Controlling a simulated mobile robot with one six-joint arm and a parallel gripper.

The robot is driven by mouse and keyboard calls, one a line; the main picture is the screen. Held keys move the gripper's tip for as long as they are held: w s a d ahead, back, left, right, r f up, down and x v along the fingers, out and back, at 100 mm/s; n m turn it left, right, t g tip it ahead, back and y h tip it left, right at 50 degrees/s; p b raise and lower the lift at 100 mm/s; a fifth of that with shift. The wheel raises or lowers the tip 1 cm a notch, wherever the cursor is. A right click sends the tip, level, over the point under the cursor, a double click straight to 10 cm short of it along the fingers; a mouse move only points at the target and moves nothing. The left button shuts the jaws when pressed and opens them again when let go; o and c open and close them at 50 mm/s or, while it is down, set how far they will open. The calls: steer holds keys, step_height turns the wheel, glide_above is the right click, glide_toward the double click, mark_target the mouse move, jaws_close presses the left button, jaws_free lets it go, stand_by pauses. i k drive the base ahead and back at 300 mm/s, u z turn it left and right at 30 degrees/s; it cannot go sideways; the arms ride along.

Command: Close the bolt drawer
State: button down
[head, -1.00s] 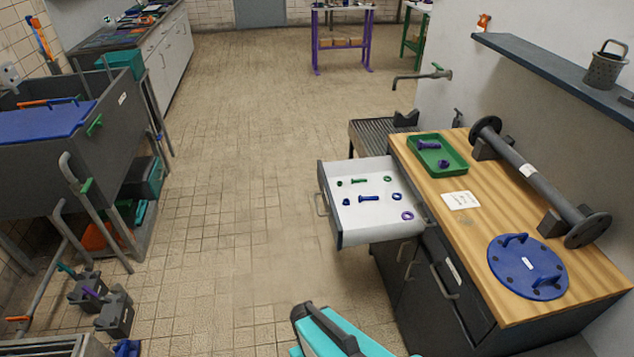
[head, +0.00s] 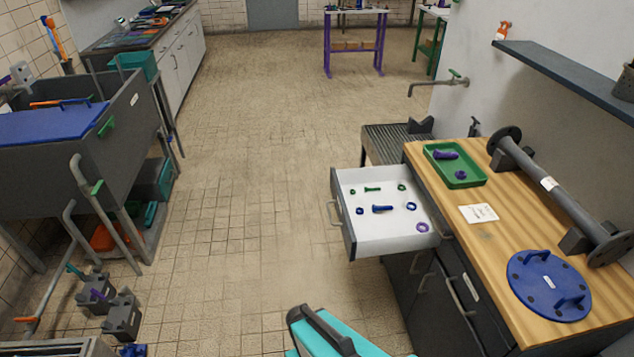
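The bolt drawer (head: 352,232) is pulled out to the left from the wooden-topped cabinet (head: 482,262). A teal and dark grey piece at the bottom middle of the view looks like part of my arm, in front of and below the drawer. My gripper's fingers do not show.
On the worktop are a green tray (head: 470,183) with purple parts, a paper card (head: 479,213), a flanged pipe (head: 556,190) and a blue round cover (head: 550,284). A slatted stand (head: 392,144) is behind the drawer. The tiled floor left of the drawer is clear.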

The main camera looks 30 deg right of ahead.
mark_target(382, 232)
steer(key=u, duration=0.7)
steer(key=i, duration=1.2)
steer(key=u, duration=0.25)
